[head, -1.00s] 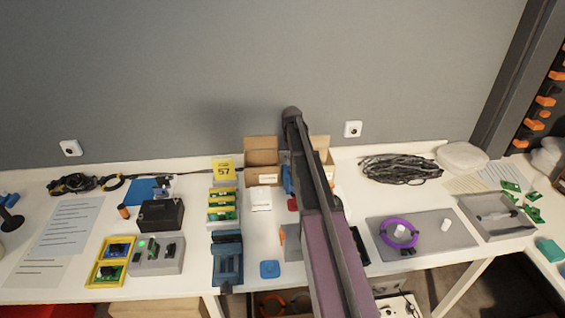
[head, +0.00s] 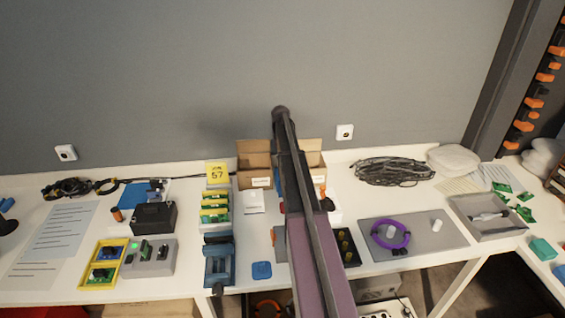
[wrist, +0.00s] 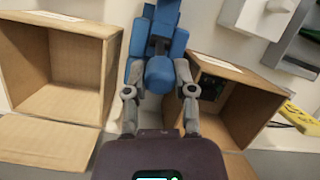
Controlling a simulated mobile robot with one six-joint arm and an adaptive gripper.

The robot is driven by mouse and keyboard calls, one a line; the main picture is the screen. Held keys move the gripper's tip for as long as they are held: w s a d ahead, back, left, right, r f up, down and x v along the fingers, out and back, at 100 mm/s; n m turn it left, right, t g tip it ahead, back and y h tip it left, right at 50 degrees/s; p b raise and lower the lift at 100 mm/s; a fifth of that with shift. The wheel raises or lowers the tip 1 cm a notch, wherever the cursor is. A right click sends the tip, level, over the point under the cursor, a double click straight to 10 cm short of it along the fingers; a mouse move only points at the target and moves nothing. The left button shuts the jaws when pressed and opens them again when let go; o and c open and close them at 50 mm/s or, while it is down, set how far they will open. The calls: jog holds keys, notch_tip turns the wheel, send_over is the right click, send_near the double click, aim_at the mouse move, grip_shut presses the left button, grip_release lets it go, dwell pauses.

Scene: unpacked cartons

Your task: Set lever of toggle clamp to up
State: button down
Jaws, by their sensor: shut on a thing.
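In the wrist view, my gripper (wrist: 158,82) is shut, with its two grey fingers on either side of a blue jointed part (wrist: 159,70). This part stands between two open cartons and looks like part of the toggle clamp, but I cannot make out its lever or its angle. The fingers and the gripper's dark body hide its lower end. In the head view, my arm reaches to the gap between the cartons and hides the gripper and most of what is there.
The left carton (head: 252,165) and right carton (head: 316,160) stand close on both sides. A yellow sign (head: 217,173) and a blue vise (head: 219,262) lie to the left. To the right are a black tray with yellow knobs (head: 345,246) and a grey mat with a purple ring (head: 390,234).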

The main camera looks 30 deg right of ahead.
jog(key=shift+w+a, duration=0.1)
jog(key=shift+w, duration=0.1)
jog(key=shift+c, duration=2.2)
grip_release()
jog(key=shift+s, duration=0.1)
